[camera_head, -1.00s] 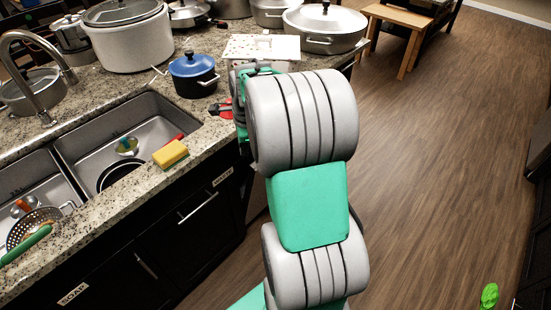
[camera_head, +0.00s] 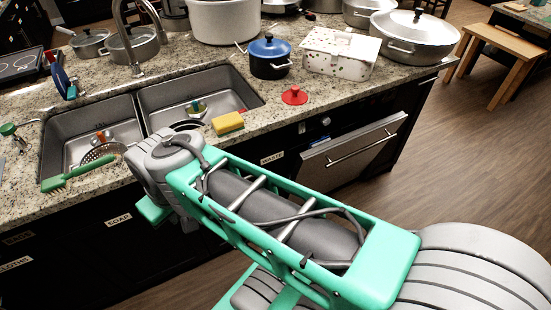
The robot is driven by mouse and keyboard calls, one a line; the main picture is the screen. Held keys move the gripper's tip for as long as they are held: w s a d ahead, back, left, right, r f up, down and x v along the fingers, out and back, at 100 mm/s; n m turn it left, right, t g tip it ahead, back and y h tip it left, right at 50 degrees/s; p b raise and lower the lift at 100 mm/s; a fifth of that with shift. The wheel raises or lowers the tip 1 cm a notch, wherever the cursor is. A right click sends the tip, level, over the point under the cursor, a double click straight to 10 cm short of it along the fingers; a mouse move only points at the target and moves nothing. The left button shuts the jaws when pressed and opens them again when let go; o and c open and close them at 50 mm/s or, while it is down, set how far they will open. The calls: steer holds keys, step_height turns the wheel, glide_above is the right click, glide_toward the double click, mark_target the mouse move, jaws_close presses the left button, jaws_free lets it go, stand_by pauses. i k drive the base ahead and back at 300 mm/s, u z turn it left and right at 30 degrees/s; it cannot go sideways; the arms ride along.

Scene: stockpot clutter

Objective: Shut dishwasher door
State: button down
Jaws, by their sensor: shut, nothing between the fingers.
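The dishwasher (camera_head: 352,150) is built in under the counter, right of the sink. Its silver door front with a long bar handle (camera_head: 365,147) stands close to upright under a dark strip with small controls. I cannot tell whether it is flush or slightly ajar. My arm, in green and grey, crosses in front of the lower cabinets, and its grey wrist joint is in front of the sink, well left of the dishwasher. My gripper's fingers are not visible. The lower part of the door is partly hidden behind my arm.
The counter holds a blue pot (camera_head: 270,58), a speckled white box (camera_head: 341,52), a red lid (camera_head: 294,96), a yellow sponge (camera_head: 228,123) and a large lidded pan (camera_head: 414,35). The floor (camera_head: 455,150) right of the dishwasher is clear; a wooden bench (camera_head: 495,52) stands beyond.

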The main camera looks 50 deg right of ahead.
mark_target(338, 169)
steer(key=u, duration=1.3)
steer(key=k, duration=1.55)
steer(key=z, duration=0.55)
